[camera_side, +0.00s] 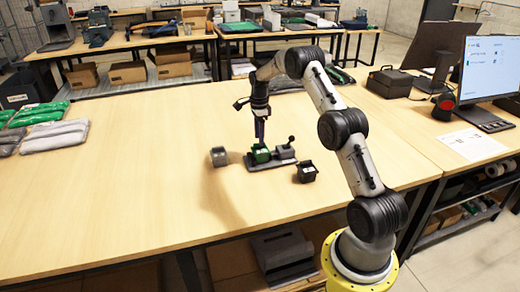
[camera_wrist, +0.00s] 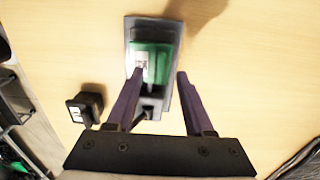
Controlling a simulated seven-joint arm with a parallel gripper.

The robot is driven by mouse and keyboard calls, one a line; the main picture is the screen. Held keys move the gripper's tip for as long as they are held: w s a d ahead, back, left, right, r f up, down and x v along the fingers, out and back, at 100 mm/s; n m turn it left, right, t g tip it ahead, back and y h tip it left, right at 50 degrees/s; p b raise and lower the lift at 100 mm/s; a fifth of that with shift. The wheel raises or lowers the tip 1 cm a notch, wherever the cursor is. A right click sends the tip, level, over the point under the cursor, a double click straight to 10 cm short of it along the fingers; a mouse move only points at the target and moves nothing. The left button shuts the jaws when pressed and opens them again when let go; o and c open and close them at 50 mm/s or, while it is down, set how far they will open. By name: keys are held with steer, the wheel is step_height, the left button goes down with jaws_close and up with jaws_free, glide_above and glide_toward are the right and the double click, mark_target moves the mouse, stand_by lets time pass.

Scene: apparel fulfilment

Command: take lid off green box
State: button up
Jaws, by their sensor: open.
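The green box (camera_side: 260,155) stands on a dark grey base plate (camera_side: 262,167) on the table. In the wrist view the green box (camera_wrist: 158,60) shows a white label on its left side. I cannot tell its lid apart from its body. My gripper (camera_side: 259,138) points down just above the green box in the side view. In the wrist view my gripper (camera_wrist: 160,75) is open, with one purple finger on each side of the green box's near part. I cannot tell whether the fingers touch it.
A grey block (camera_side: 284,152) sits on the same plate, right of the green box, near a dark knob (camera_side: 291,139). Bagged garments (camera_side: 56,135) lie far left.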

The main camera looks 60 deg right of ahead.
mark_target(260, 149)
steer(key=shift+f, duration=1.2)
jaws_close()
